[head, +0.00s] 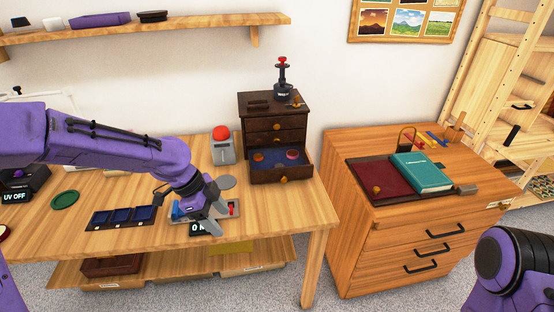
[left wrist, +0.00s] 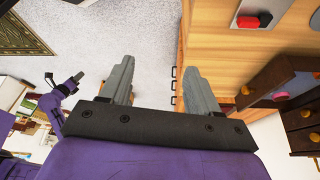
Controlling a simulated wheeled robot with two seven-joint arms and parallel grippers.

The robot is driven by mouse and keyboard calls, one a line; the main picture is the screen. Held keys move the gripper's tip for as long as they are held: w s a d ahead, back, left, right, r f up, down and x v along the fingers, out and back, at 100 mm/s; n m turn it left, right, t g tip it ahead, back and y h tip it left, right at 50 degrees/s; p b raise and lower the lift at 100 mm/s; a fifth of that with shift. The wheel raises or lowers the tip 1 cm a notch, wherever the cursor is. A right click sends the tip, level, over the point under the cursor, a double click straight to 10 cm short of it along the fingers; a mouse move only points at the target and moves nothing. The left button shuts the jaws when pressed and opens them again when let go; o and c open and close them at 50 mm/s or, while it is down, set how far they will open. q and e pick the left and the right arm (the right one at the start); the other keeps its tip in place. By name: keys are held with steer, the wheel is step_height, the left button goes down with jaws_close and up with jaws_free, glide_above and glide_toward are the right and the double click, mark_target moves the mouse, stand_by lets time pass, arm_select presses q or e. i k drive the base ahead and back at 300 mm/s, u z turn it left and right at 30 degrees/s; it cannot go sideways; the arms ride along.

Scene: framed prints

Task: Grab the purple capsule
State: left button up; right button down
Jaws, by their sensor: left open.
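A small pink-purple rounded thing (head: 292,154), perhaps the capsule, lies in the open drawer (head: 282,174) of the dark wooden chest. A pink oval (left wrist: 280,96) shows in the drawer in the left wrist view. An orange-red round piece (head: 259,156) lies to its left in the drawer. My left gripper (head: 216,222) is open and empty, over the table's front part, left of and nearer than the drawer. Its spread fingers show in the left wrist view (left wrist: 158,85). My right arm shows at lower right in the head view; its gripper seems small at left in the wrist view (left wrist: 76,79).
A grey box with a red button (head: 222,148) stands left of the chest. A joystick (head: 283,84) stands on the chest. A gap separates the table from the cabinet (head: 400,232).

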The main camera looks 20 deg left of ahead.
mark_target(278, 164)
steer(key=z, duration=0.05)
steer(key=i, duration=1.25)
